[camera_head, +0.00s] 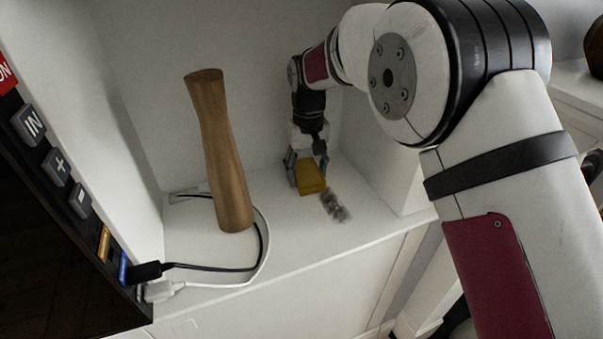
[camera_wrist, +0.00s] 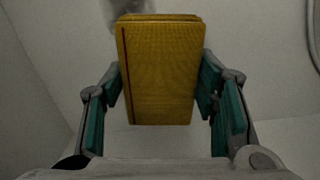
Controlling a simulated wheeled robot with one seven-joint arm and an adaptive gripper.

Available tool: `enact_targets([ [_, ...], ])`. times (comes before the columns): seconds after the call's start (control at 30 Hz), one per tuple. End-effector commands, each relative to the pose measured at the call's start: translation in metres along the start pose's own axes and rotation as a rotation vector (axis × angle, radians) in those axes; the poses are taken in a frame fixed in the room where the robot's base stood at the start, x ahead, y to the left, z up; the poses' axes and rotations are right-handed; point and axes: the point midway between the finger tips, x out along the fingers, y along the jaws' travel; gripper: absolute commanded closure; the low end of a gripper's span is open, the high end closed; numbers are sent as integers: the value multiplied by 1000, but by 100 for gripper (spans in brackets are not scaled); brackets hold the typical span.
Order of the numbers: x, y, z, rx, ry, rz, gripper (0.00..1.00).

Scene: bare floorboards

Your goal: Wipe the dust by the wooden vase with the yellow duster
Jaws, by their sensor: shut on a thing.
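The wooden vase (camera_head: 222,150) is tall and brown and stands on a white shelf, left of my gripper. The yellow duster (camera_head: 309,177) is a small block held in my gripper (camera_head: 306,172), low at the shelf surface. In the wrist view the duster (camera_wrist: 160,70) fills the space between the two fingers of my gripper (camera_wrist: 161,88). A grey patch of dust (camera_head: 334,206) lies on the shelf just in front and to the right of the duster. Part of the dust (camera_wrist: 132,8) shows behind the duster at the top of the wrist view. I cannot tell whether the duster touches the shelf.
Black and white cables (camera_head: 222,267) run around the vase's base to plugs at the shelf's left front. A dark panel with labelled tiles (camera_head: 57,165) stands at the left. White walls enclose the shelf's back and sides. A brown object (camera_head: 595,48) stands at far right.

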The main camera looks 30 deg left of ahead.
Motion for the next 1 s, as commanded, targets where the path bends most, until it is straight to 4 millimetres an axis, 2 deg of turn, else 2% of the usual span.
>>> enact_targets([
  [0.17, 0, 3, 6, 1, -3, 1, 68],
  [0.5, -2, 5, 33, 0, -5, 1, 68],
  [0.77, -1, 6, 41, 0, -3, 1, 68],
  [1.0, -1, 7, 60, -1, -3, 0, 68],
])
